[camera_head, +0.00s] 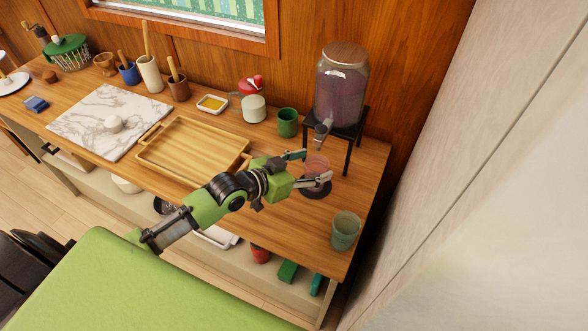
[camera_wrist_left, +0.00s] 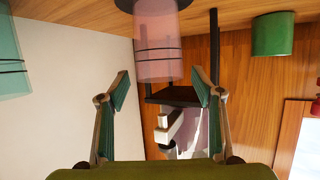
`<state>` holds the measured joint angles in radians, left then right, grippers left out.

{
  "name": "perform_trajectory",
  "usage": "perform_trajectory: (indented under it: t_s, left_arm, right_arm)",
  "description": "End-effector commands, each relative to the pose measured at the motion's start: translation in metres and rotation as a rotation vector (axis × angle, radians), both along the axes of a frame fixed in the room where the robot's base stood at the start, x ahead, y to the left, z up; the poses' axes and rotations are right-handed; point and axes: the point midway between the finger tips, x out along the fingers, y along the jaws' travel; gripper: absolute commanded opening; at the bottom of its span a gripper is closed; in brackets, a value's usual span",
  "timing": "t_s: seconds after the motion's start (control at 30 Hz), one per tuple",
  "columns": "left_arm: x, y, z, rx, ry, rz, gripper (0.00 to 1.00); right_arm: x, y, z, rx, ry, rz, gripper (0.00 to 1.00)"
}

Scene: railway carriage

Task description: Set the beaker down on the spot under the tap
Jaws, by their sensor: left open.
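The beaker (camera_head: 317,167), clear and pinkish with dark lines, stands upright on a dark round spot (camera_head: 316,192) in front of the tap (camera_head: 322,131). The tap belongs to a lidded glass dispenser (camera_head: 341,88) on a black stand. In the left wrist view, which is upside down, the beaker (camera_wrist_left: 157,45) rests on the dark disc (camera_wrist_left: 155,4). My left gripper (camera_head: 310,168) is open, its fingers on either side near the beaker's rim; gaps show between fingers and glass in the wrist view. My right gripper is not in view.
A greenish glass (camera_head: 345,230) stands at the counter's front right. A green cup (camera_head: 288,122), white jar (camera_head: 254,108) and wooden tray (camera_head: 193,148) lie left of the stand. A marble board (camera_head: 90,115) is further left. The wall closes off the right side.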

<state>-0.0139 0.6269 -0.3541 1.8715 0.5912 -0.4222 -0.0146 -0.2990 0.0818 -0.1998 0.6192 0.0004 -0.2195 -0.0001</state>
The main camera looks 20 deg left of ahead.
Motion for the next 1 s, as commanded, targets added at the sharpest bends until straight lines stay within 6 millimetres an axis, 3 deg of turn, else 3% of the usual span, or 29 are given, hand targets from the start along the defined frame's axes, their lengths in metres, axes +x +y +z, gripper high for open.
perform_trajectory:
  t_s: [0.2,0.4,0.63,1.0]
  left_arm:
    - [-0.039,0.019,0.016,0.004,0.003,-0.002,0.6]
    - [-0.065,0.032,0.028,0.003,0.003,0.0,0.6]
    - [-0.078,0.039,0.036,0.002,0.0,-0.001,0.6]
    - [-0.08,0.04,0.037,0.001,0.0,0.0,0.6]
  right_arm:
    - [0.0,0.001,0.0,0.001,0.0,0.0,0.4]
    - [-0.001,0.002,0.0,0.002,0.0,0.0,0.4]
    - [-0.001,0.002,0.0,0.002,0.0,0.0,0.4]
    - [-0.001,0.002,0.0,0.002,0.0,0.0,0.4]
